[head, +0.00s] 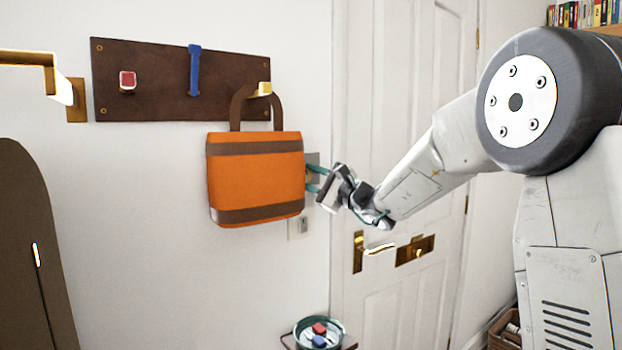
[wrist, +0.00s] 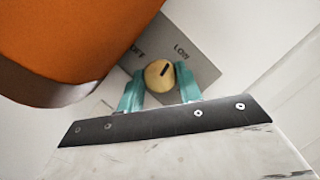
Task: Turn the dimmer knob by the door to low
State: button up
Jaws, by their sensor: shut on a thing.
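The dimmer is a grey plate (wrist: 203,72) with a round brass knob (wrist: 160,77) in the wrist view. Labels on the plate read LOW and, partly covered, what looks like OFF. The knob's dark pointer line points up and slightly right, between the two labels. The teal fingers of my gripper (wrist: 160,92) are shut on the knob, one on each side. In the head view my gripper (head: 317,179) is at the plate (head: 313,160), just right of the orange bag, which hides part of the plate.
The orange bag (head: 255,175) hangs from a peg on a dark board (head: 150,80), close beside my fingers. A switch (head: 303,226) is below the plate. The white door (head: 395,150) with a brass handle (head: 375,250) is to the right. A teal bowl (head: 320,331) stands below.

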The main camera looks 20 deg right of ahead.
jog(key=shift+f+m+t, duration=0.15)
jog(key=shift+m+t, duration=0.25)
jog(key=shift+m, duration=0.6)
jog(key=shift+h, duration=0.3)
jog(key=o, duration=1)
jog(key=v, duration=0.7)
jog(key=shift+s, duration=0.35)
jog(key=shift+d+f, duration=0.15)
